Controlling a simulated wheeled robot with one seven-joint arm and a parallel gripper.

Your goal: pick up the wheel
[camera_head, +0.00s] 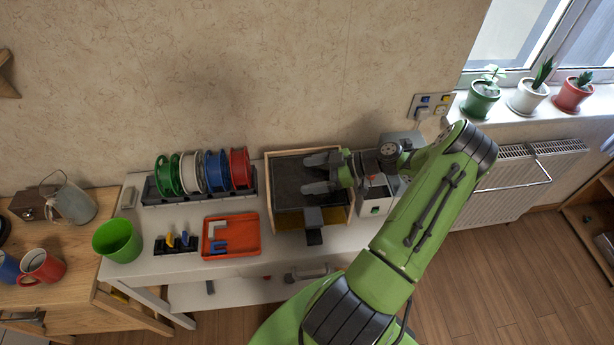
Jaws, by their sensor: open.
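My gripper (306,174) reaches in from the right over the wooden-framed box with a dark panel (286,162). Its two dark fingers point left and are spread apart, with nothing seen between them. I cannot surely pick out a thing that is the wheel. The wheel-like things in view are several spools standing upright in a dark rack (160,200) left of the gripper: a green spool (167,177), white ones (188,173), blue ones (213,171) and a red spool (239,168). The gripper is apart from them. My arm hides part of the table's right side.
An orange tray (248,246) with small parts sits at the front of the white table (150,266). A black holder (176,246) and a green cup (118,240) stand to its left. A white-and-grey device (375,196) is right of the box. Potted plants (529,95) line the windowsill.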

